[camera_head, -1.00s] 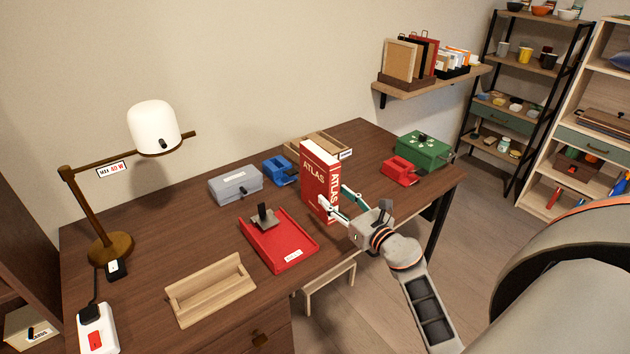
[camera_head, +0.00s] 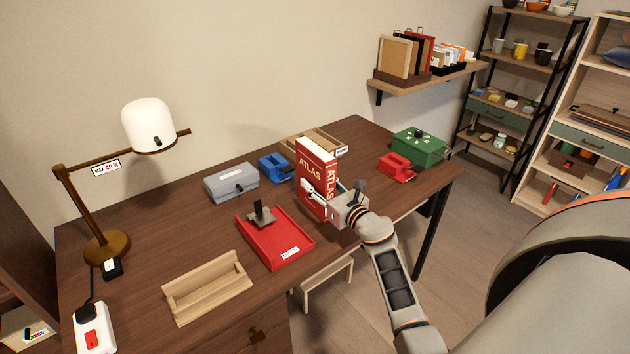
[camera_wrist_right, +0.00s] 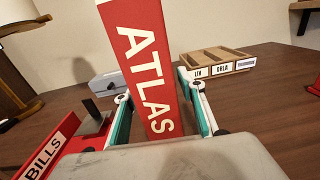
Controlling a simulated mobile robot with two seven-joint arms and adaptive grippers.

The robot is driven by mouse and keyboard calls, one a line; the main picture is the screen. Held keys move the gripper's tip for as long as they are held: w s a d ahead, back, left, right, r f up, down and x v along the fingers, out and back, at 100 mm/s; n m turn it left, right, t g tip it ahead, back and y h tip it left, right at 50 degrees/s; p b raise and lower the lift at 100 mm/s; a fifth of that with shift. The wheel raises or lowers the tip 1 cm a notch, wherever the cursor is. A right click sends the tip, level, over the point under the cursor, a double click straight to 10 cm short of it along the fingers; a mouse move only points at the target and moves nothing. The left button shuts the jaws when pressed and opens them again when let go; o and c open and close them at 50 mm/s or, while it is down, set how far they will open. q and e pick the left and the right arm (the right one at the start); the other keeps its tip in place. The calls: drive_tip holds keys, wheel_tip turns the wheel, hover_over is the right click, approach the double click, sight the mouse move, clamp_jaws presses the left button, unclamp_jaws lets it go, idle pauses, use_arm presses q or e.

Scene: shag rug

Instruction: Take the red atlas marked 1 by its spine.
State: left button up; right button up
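The red atlas (camera_head: 316,158) stands upright on the brown desk (camera_head: 205,240), its lettered spine facing my right arm. No number 1 is readable on it. My right gripper (camera_head: 326,191) is at the spine, low on the book, with one finger on each side. In the right wrist view the atlas (camera_wrist_right: 145,60) rises between the two teal-padded fingers of the gripper (camera_wrist_right: 158,95). Narrow gaps seem to show beside the book, so the fingers look open around it rather than closed on it. My left gripper is not in view.
A red tray (camera_head: 280,249) marked BILLS, with a dark-handled grey item (camera_head: 262,213), lies left of the atlas. A blue punch-like item (camera_head: 272,168) and a labelled wooden tray (camera_head: 297,142) stand behind. A red item (camera_head: 396,168) and a green box (camera_head: 420,147) stand right.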

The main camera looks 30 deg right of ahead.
clamp_jaws()
drive_tip(key=shift+r, duration=0.1)
drive_tip(key=shift+r, duration=0.15)
